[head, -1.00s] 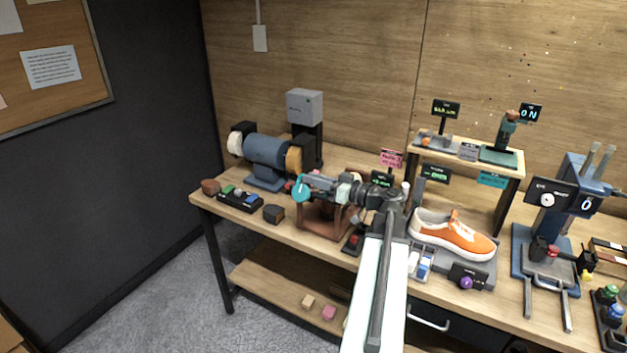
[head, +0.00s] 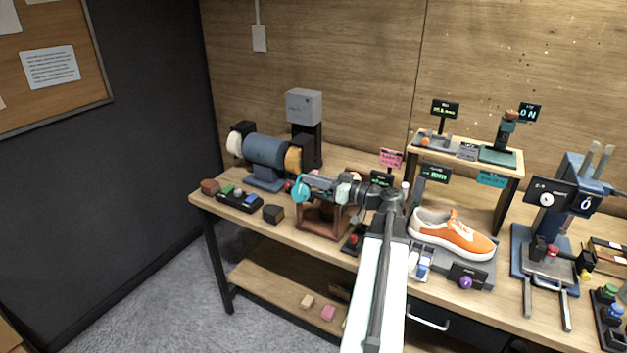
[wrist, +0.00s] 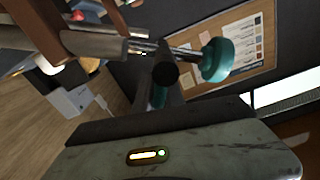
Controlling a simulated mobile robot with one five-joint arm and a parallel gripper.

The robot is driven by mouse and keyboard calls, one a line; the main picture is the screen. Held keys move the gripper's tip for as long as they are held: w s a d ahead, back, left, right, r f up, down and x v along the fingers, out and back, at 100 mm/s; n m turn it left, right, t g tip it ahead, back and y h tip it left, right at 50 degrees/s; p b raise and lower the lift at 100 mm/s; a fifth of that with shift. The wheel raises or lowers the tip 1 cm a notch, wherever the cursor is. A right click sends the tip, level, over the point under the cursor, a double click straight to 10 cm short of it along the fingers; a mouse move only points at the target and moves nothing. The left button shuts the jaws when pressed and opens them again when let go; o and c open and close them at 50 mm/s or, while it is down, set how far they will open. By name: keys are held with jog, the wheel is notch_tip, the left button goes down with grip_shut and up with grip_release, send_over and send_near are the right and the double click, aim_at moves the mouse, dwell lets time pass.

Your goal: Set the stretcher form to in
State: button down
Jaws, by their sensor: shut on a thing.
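The stretcher form, as far as I can tell, is the grey cylinder with a threaded rod and round teal knob (head: 299,189) on a reddish-brown stand (head: 322,222) in the head view. In the wrist view the grey form (wrist: 95,45) lies sideways at the upper left, and its rod runs right to the teal knob (wrist: 216,61). My gripper (head: 322,186) is at this device, shut on a part of it. The fingertips and the exact point of contact are hard to make out. A dark round end (wrist: 165,73) stands in front of the rod.
A blue bench grinder (head: 264,152) stands behind left. An orange sneaker (head: 455,234) rests on a grey base to the right, below a raised shelf (head: 470,160). A button box (head: 240,199) is near the left edge. A blue press (head: 560,215) stands far right.

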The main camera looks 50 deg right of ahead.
jog(key=d+f+b, duration=0.1)
jog(key=d, duration=0.1)
jog(key=w+d+f+b, duration=0.1)
jog(key=d, duration=0.1)
jog(key=d+f+b, duration=0.2)
jog(key=shift+w+d+f, duration=0.1)
jog(key=shift+w+d, duration=0.1)
jog(key=shift+w, duration=0.1)
jog(key=shift+a, duration=0.1)
jog(key=c, duration=1.5)
grip_release()
jog(key=v, duration=0.8)
